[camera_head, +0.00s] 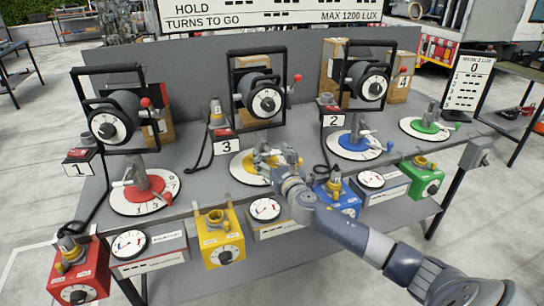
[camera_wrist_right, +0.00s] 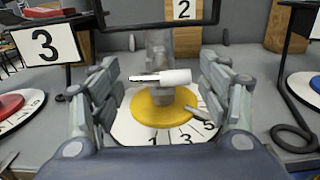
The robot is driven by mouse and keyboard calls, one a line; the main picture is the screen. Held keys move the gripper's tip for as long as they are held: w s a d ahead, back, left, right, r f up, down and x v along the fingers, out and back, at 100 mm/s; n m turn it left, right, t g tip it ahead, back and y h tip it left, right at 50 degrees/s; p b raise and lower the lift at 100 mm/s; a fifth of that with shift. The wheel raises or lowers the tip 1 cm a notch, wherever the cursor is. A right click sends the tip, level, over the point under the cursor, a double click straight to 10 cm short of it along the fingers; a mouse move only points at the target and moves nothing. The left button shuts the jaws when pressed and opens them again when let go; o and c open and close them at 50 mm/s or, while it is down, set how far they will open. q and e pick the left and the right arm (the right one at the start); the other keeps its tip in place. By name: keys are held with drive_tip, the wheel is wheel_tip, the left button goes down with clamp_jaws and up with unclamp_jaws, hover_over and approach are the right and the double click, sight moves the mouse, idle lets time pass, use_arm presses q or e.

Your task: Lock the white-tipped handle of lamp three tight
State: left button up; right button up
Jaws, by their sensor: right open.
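The number 3 sign (camera_head: 226,146) stands in front of the middle black-framed lamp (camera_head: 265,101); it also shows in the wrist view (camera_wrist_right: 44,43). Below it is a yellow disc on a white numbered dial (camera_head: 238,168), with a grey upright post (camera_wrist_right: 159,47) on it. A white-tipped handle (camera_wrist_right: 176,77) lies roughly level across the post in the wrist view. My right gripper (camera_head: 290,158) is over this dial; in the wrist view (camera_wrist_right: 160,88) its fingers are open, one on each side of the handle, with gaps. My left gripper is out of view.
Red (camera_head: 152,190), blue (camera_head: 352,145) and green (camera_head: 428,127) dials stand on the same grey table. Coloured boxes and gauges line the lower front shelf, including a yellow box (camera_head: 220,240). A black cable (camera_wrist_right: 290,138) curls at the right in the wrist view.

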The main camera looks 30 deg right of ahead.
drive_tip(key=c, duration=1.1)
drive_tip(key=shift+o, duration=0.2)
